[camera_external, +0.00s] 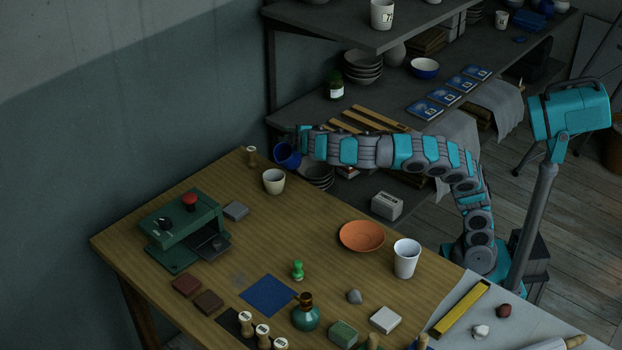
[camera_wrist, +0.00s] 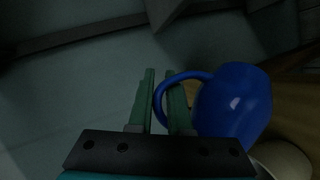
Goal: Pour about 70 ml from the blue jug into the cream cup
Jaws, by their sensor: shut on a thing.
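The blue jug (camera_external: 287,156) hangs in the air over the far end of the table, just above and right of the cream cup (camera_external: 274,183). It looks tilted, with its mouth toward the left. My gripper (camera_external: 303,138) is shut on its handle; in the wrist view the handle loop passes between the green fingers (camera_wrist: 160,103), and the jug's body (camera_wrist: 237,103) is right of them. The cream cup stands upright on the table; a pale rounded part of it (camera_wrist: 284,160) shows at the lower right of the wrist view. I cannot see any stream or the liquid level.
A green press (camera_external: 185,232) is nearer the wall. An orange plate (camera_external: 361,236) and a white cup (camera_external: 406,259) stand farther right. Shelves (camera_external: 340,105) with bowls rise behind the arm. The table's middle is mostly clear.

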